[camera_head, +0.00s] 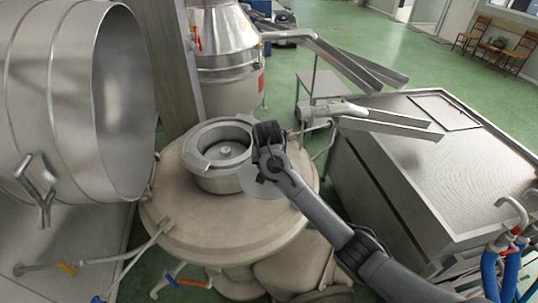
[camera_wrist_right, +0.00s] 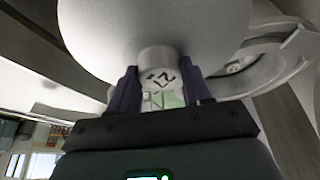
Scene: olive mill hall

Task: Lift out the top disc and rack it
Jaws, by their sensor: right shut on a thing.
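My right gripper (camera_head: 264,166) comes in from the right in the head view, beside the round metal bowl (camera_head: 197,168) on top of the machine. In the right wrist view its two dark fingers (camera_wrist_right: 158,88) are shut on the short round hub (camera_wrist_right: 158,62) of a pale grey disc (camera_wrist_right: 150,22). The hub carries a dark marking. In the head view the disc (camera_head: 262,190) shows partly below the gripper, overlapping the bowl's right rim; its gap above the bowl is unclear. A central fitting (camera_head: 225,150) shows inside the bowl. No rack can be made out. My left gripper is out of view.
The bowl sits on a wide beige domed housing (camera_head: 230,225). A large open steel drum (camera_head: 122,100) stands left. A steel vessel (camera_head: 225,45) and metal chutes (camera_head: 345,65) are behind. A steel tank (camera_head: 440,150) stands right, with red and blue hoses (camera_head: 488,270) near it.

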